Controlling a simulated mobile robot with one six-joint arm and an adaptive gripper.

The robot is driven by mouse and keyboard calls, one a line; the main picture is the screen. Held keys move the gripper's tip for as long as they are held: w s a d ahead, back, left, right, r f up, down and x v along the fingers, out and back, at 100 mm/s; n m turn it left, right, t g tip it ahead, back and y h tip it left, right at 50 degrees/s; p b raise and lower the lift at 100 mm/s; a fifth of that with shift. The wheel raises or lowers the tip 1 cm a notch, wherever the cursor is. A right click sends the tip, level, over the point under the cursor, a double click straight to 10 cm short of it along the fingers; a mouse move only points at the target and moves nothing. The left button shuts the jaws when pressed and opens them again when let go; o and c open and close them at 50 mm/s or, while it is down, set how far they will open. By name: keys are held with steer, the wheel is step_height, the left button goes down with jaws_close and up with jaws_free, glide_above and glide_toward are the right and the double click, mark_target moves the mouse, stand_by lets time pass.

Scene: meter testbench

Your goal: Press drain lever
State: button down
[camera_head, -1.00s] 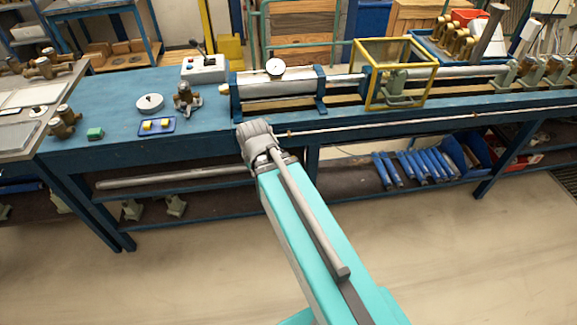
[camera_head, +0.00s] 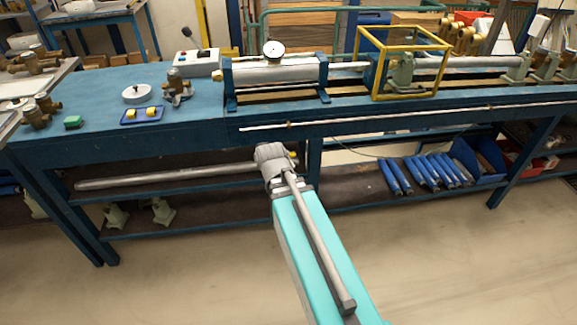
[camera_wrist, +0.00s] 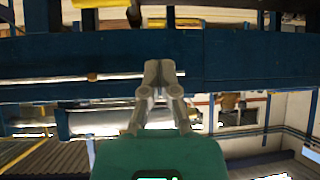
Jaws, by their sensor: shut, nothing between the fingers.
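A long thin pale rod (camera_head: 400,114) runs along the front edge of the blue bench and has a small brass fitting near its left end; I cannot tell whether it is the drain lever. In the wrist view the rod (camera_wrist: 115,76) passes at the fingertips, its brass fitting (camera_wrist: 92,76) left of them. Contact cannot be told. My gripper (camera_wrist: 160,68) is shut and empty. In the head view my gripper (camera_head: 272,154) is below the bench's front edge, fingertips hidden by my wrist. A grey box with a black-knobbed lever (camera_head: 190,40) stands on the bench.
The blue bench (camera_head: 90,100) carries a gauge (camera_head: 274,49), a yellow frame (camera_head: 402,97) and brass meters. Below, a shelf holds a grey pipe (camera_head: 160,177) and several blue cylinders (camera_head: 430,170). The floor (camera_head: 470,260) in front is open.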

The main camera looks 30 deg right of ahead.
steer(key=w+d+f+m+t+h+b, duration=0.1)
steer(key=d+f+t+h+b, duration=0.4)
steer(key=b, duration=2.8)
steer(key=d+f+t, duration=0.7)
steer(key=f+t, duration=0.1)
steer(key=shift+f, duration=0.3)
steer(key=shift+w+r, duration=0.1)
step_height(320, 180, up, 5)
steer(key=p, duration=0.5)
glide_above(288, 155)
steer(key=s, duration=0.2)
steer(key=shift+w+a, duration=0.2)
steer(key=shift+w+f+b, duration=0.15)
steer(key=shift+f+b, duration=0.85)
steer(key=shift+b, duration=0.1)
steer(key=shift+w+f+b, duration=0.1)
steer(key=shift+f+b, duration=0.9)
steer(key=shift+b, duration=0.05)
